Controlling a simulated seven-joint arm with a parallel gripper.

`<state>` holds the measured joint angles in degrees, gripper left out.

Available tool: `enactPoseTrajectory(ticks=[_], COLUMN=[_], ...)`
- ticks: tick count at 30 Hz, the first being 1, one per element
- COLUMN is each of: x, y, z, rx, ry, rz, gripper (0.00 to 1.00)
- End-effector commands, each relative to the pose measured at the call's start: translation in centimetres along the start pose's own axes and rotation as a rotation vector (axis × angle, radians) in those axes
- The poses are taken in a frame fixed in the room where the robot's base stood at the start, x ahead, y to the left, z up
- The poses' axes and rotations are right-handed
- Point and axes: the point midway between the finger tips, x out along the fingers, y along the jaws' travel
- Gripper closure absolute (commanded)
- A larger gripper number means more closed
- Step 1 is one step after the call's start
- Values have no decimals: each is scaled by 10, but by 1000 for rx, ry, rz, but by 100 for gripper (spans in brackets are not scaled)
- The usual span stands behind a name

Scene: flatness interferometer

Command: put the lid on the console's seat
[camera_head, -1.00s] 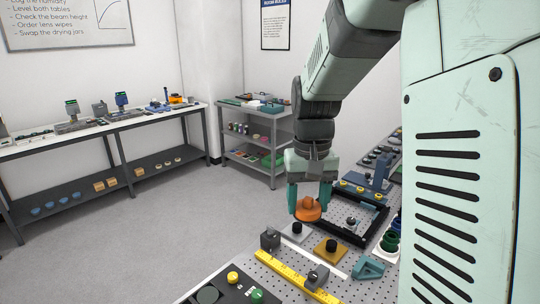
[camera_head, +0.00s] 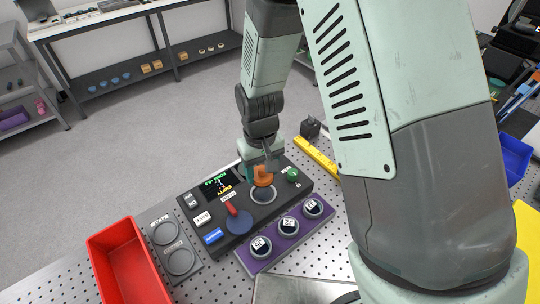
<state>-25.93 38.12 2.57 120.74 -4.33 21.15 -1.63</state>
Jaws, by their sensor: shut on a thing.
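The orange lid (camera_head: 263,177) is held in my gripper (camera_head: 262,163), which is shut on it by its upper part. The dark console (camera_head: 270,212) lies on the perforated table below. Its seat (camera_head: 263,194), a round spot with a pale ring, is just below the lid in the picture. The lid overlaps the seat's far edge in this view, and I cannot tell whether they touch. The console also carries a lit display (camera_head: 221,185), a green knob (camera_head: 292,174) and a blue disc (camera_head: 239,223) with a red handle.
A purple block with several round dials (camera_head: 262,262) lies in front of the console. A grey plate with two round pads (camera_head: 166,252) and a red bin (camera_head: 128,264) are to the left. A yellow ruler (camera_head: 318,158) lies behind right. My arm hides much of the right side.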

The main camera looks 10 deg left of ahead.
Motion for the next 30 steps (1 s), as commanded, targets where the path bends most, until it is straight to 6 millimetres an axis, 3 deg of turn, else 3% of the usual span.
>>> enactPoseTrajectory(ticks=[15,30], x=[52,60], y=[1,1], z=[0,0], rx=[2,2], ry=[-2,0], rz=[0,0], gripper=[75,75])
